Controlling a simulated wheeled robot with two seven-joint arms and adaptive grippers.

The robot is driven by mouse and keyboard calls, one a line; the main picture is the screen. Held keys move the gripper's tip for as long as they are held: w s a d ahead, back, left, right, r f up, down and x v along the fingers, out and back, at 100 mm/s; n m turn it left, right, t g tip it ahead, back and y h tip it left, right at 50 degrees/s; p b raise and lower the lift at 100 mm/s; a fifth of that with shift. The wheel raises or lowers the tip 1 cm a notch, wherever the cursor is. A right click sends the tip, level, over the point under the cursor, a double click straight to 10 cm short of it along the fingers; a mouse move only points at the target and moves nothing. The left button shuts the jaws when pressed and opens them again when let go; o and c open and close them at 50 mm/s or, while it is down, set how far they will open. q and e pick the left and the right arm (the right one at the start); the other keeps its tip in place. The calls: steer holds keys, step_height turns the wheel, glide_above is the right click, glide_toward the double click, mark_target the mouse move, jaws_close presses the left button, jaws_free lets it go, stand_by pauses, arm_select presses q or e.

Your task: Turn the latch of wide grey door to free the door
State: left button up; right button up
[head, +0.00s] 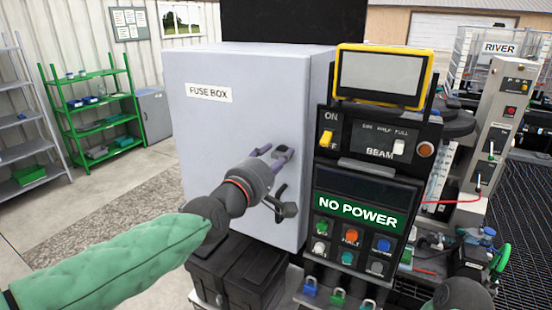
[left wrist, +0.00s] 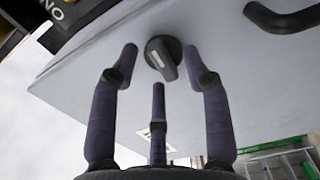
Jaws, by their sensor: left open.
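The wide grey door (head: 215,140) is the flat front of the fuse box and looks closed. Its latch is a dark round knob with a pointer, clear in the left wrist view (left wrist: 163,56), where the pointer aims down and slightly right. In the head view the latch is largely hidden by my fingers. My left gripper (head: 272,154) is open in front of the latch. In the left wrist view its fingertips (left wrist: 160,68) stand around the knob with gaps visible; I cannot tell whether any touches.
A black door handle (head: 282,206) projects below the latch; it also shows in the left wrist view (left wrist: 285,17). The control panel (head: 370,190), reading NO POWER, stands close on the right. Black cases (head: 235,270) sit below the box. The floor at left is open before the green shelf (head: 95,105).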

arm_select(q)
steer(key=shift+w+d, duration=0.1)
steer(key=shift+w, duration=0.1)
jaws_close()
